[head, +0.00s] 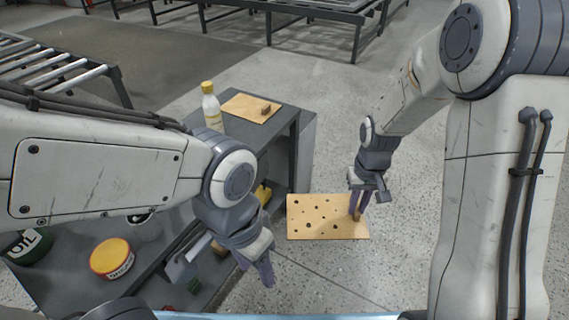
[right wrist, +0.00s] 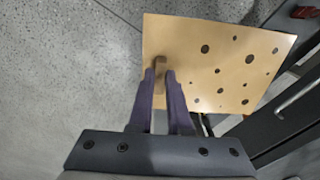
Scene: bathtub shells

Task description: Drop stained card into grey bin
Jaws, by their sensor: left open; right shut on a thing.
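The stained card (head: 318,222), a tan board with dark spots, hangs over the speckled floor right of the grey cabinet in the head view. My right gripper (head: 357,210) is shut on the small wooden block at the card's edge. The right wrist view shows the card (right wrist: 215,65) beyond the fingertips (right wrist: 160,78), its spots facing the camera. My left gripper (head: 262,272) is open and empty, over the front of the grey cabinet. I cannot make out a grey bin in either view.
On the grey cabinet (head: 307,130) stand a white bottle with a yellow cap (head: 211,108) and a plain tan card (head: 248,107) with a small block. A yellow-lidded tub (head: 112,258) and a dark green container (head: 28,246) are at lower left. Open floor lies to the right.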

